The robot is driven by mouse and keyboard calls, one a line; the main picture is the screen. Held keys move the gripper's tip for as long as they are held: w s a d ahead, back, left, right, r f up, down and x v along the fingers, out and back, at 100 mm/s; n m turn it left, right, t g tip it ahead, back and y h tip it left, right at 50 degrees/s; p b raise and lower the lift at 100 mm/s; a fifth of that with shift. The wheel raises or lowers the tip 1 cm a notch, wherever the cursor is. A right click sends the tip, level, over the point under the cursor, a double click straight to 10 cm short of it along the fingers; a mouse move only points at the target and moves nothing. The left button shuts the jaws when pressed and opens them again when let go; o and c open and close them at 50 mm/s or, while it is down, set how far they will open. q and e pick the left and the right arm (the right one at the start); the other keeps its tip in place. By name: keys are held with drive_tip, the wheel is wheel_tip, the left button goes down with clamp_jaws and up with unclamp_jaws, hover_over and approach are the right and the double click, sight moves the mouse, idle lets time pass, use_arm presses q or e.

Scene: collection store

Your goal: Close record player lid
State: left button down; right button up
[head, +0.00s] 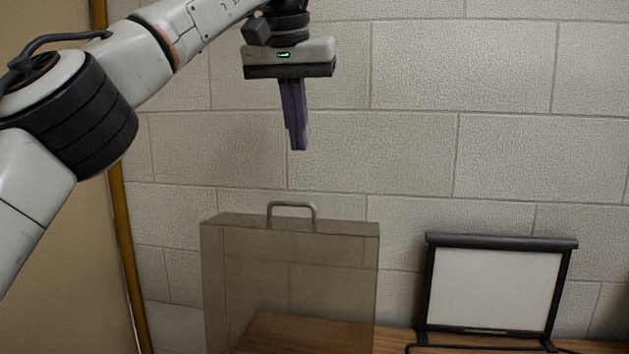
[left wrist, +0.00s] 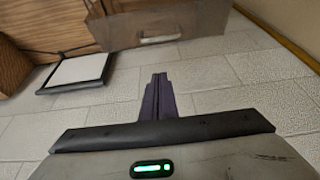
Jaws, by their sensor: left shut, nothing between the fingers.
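The record player lid (head: 290,270) is a smoky see-through box-like cover standing upright, raised open, with a grey metal handle (head: 291,205) on its top edge. In the left wrist view the lid (left wrist: 120,28) shows at the top with its handle (left wrist: 160,39) pale against it. My left gripper (head: 297,148) is shut and empty, its purple fingers pointing down above the lid's handle and apart from it. It also shows in the left wrist view (left wrist: 158,76). The record player's base is not visible in the head view. My right gripper is not in view.
A black-framed white panel (head: 495,290) stands right of the lid on a wooden surface (head: 310,330). A pale block wall (head: 450,90) is behind. A tan panel with a yellow-brown edge (head: 130,250) is at the left.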

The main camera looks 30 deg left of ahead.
use_arm(q)
drive_tip(key=w, duration=0.1)
hover_over(299, 221)
drive_tip(key=w, duration=0.1)
drive_tip(key=f, duration=0.9)
drive_tip(key=shift+w+a, duration=0.2)
drive_tip(key=shift+a, duration=0.1)
drive_tip(key=shift+s+d+f, duration=0.15)
drive_tip(key=shift+s+d, duration=0.05)
drive_tip(key=shift+s, duration=0.4)
